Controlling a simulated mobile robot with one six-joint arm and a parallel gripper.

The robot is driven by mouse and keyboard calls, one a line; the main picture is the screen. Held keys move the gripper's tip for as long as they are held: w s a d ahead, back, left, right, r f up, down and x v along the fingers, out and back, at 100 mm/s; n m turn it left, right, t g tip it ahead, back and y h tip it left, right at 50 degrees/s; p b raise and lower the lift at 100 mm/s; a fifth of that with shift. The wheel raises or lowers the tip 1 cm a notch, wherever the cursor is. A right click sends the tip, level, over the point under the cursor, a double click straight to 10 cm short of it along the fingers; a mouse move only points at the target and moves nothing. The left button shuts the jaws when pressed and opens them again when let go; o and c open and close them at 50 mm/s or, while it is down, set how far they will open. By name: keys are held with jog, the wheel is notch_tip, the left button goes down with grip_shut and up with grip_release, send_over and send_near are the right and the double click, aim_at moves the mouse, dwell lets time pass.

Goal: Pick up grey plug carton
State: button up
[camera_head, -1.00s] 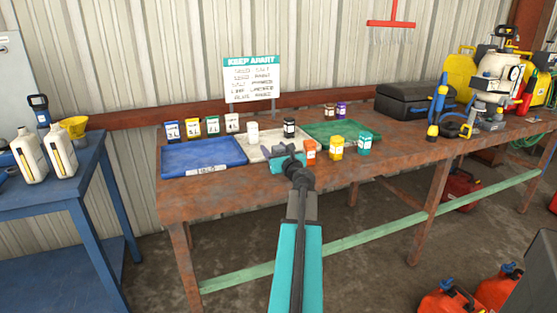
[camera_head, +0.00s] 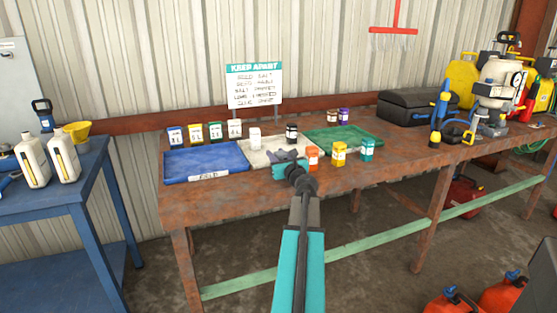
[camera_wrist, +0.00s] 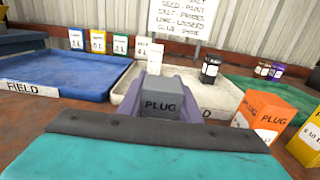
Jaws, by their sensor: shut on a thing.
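The grey plug carton (camera_wrist: 162,97) shows in the wrist view, with PLUG written on its front face. My gripper (camera_wrist: 160,110) is shut on it, with a purple-grey finger on each side. In the head view my gripper (camera_head: 289,160) is over the front part of the bench, before the white tray. The carton is mostly hidden behind the gripper there. I cannot tell whether its base touches the bench.
A blue tray (camera_head: 204,175), the white tray (camera_head: 262,146) and a green tray (camera_head: 345,134) lie on the rusty bench. An orange PLUG carton (camera_wrist: 268,114) is close on the right, with a yellow carton (camera_head: 338,153) and a teal carton (camera_head: 367,149) beyond. A sign (camera_head: 254,83) stands behind.

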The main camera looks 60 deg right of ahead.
jog(key=shift+r, duration=0.5)
jog(key=s+a+r, duration=0.1)
jog(key=s+r, duration=0.1)
jog(key=s, duration=0.6)
jog(key=s+a+r+p, duration=0.1)
jog(key=s+r, duration=0.1)
jog(key=s, duration=0.5)
jog(key=shift+s+a, duration=0.35)
jog(key=shift+s, duration=0.05)
